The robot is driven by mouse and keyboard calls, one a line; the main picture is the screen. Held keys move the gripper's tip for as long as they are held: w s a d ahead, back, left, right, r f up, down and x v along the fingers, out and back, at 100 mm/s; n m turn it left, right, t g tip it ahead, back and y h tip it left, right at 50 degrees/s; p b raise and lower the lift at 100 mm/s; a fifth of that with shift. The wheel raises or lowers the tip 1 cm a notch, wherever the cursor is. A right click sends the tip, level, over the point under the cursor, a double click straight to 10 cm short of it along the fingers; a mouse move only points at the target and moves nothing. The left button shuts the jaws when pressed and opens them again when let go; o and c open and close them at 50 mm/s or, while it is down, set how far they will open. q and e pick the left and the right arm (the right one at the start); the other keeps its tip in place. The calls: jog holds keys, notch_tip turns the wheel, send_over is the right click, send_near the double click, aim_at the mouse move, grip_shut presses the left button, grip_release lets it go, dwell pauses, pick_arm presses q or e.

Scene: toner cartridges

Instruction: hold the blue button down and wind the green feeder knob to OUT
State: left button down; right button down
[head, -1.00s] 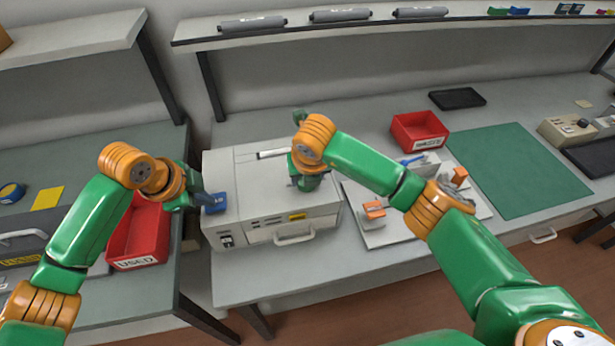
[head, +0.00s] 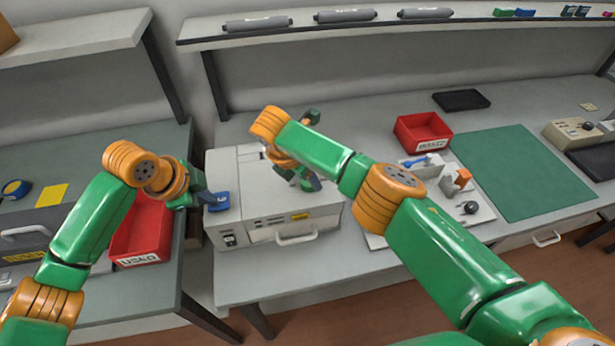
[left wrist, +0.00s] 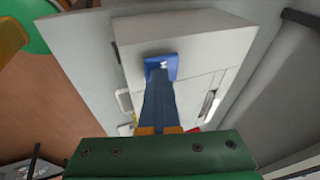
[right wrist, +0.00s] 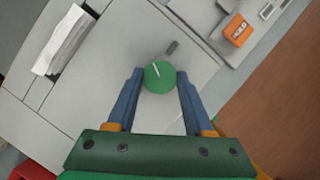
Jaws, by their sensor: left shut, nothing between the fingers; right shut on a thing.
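The blue button (head: 219,201) is on the left front of the pale grey machine (head: 262,232). My left gripper (head: 205,197) is shut and empty, its fingertips against the button. In the left wrist view the tips meet the blue button (left wrist: 161,67); how far it is pressed I cannot tell. The green feeder knob (right wrist: 160,77) sits on the machine's top, with a white pointer line toward its upper edge, slightly left. My right gripper (right wrist: 160,80) is shut on the knob, one blue finger on each side.
A red USED bin (head: 143,232) stands left of the machine. To its right are a pale tray (head: 484,214) with an orange block (head: 462,178), another red bin (head: 423,133) and a green mat (head: 517,170). Grey cartridges (head: 345,16) lie on the shelf above.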

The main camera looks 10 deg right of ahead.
jog(key=shift+m+g+h, duration=0.3)
jog(key=shift+m, duration=0.6)
jog(key=shift+c, duration=1.4)
grip_release()
jog(key=v, duration=1.2)
